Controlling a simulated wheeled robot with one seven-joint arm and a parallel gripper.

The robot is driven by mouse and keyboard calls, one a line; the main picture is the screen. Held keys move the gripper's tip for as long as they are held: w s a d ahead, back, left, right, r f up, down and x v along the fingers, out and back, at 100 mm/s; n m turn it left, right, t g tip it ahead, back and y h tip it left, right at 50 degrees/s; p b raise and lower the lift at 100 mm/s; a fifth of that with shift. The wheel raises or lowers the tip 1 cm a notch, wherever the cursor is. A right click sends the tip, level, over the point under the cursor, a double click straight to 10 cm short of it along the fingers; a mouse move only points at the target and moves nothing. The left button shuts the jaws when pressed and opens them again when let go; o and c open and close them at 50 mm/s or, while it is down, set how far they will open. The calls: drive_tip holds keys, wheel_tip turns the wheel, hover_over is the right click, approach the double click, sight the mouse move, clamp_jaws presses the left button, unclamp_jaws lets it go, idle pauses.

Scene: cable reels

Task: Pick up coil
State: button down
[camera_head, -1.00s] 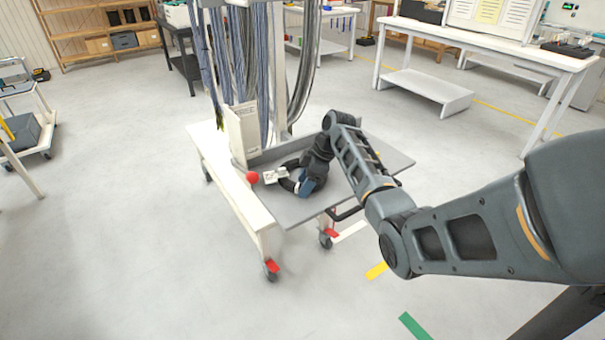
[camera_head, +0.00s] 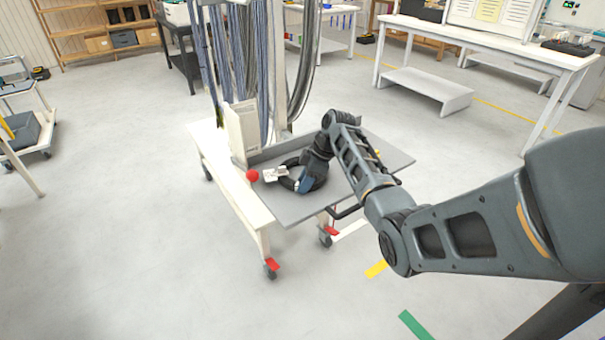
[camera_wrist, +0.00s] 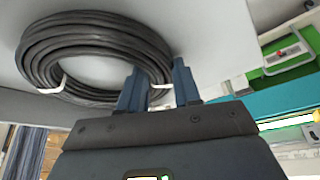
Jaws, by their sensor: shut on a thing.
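The coil (camera_head: 322,182) is a black cable ring lying on the grey tray (camera_head: 285,212) of the cart. In the wrist view the coil (camera_wrist: 62,42) shows wound cable with white ties. My gripper (camera_wrist: 160,88) has its two blue fingers on either side of the coil's ring at one edge, shut on it. In the head view my gripper (camera_head: 305,184) is at the tray, and my arm hides part of the coil. The coil looks flat on the tray or very near it; I cannot tell if there is a gap.
A white connector piece (camera_head: 276,174) and a red ball (camera_head: 252,176) are beside the coil. A cream box (camera_head: 241,130) stands behind them. Hanging cables (camera_head: 240,60) rise at the tray's back. Open floor lies left of the cart.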

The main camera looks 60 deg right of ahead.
drive_tip(key=shift+r, duration=0.1)
idle(0.3)
drive_tip(key=shift+r, duration=0.65)
wheel_tip(320, 180, up, 3)
drive_tip(key=shift+f+b, duration=0.2)
drive_tip(key=shift+b, duration=0.2)
drive_tip(key=s+d+r+b, duration=0.2)
drive_tip(key=s+d+r, duration=0.5)
drive_tip(key=d, duration=0.2)
drive_tip(key=shift+s+b, duration=0.3)
drive_tip(key=shift+s, duration=0.05)
drive_tip(key=shift+a, duration=0.1)
